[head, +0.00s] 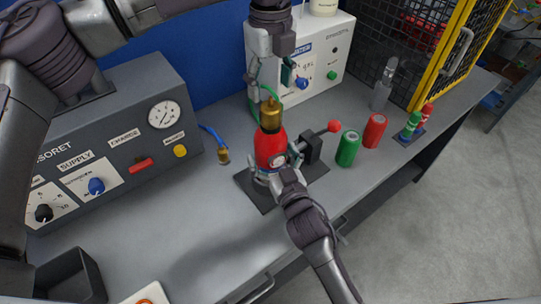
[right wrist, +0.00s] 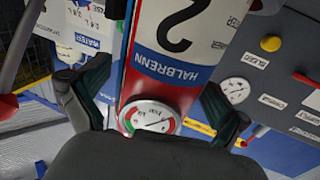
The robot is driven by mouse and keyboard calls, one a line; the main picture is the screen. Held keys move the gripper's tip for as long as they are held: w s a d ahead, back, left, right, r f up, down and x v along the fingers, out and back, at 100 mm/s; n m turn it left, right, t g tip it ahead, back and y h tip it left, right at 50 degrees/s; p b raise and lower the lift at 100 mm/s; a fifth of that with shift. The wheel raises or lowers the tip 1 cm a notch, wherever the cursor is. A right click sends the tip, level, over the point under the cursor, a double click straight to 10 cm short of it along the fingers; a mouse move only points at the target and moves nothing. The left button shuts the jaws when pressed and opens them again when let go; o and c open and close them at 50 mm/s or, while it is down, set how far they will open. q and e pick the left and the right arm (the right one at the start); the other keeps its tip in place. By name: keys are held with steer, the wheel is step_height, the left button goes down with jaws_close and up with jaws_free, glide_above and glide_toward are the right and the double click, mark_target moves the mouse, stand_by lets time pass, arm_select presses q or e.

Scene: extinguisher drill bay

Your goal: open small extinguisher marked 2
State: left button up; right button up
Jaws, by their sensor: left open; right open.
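The small red extinguisher (head: 268,148) stands upright on a dark base plate (head: 254,192) beside a clamp with a red-knobbed lever (head: 318,138). In the right wrist view the extinguisher (right wrist: 150,72) shows a black 2, a HALBRENN label and a round gauge (right wrist: 150,118). My right gripper (right wrist: 155,105) is open, with its fingers on either side of the body; contact is unclear. My left gripper (head: 270,84) is open just above the brass fitting, partly hiding the hose.
A grey control panel (head: 110,130) stands at left and a white water unit (head: 325,60) behind. A blue hose ends in a brass coupling (head: 223,157). A green can (head: 348,148) and a red can (head: 374,130) stand at right, near a yellow-framed cage (head: 445,50). The front bench is mostly clear.

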steer(key=shift+w+a, duration=0.2)
steer(key=shift+w, duration=0.25)
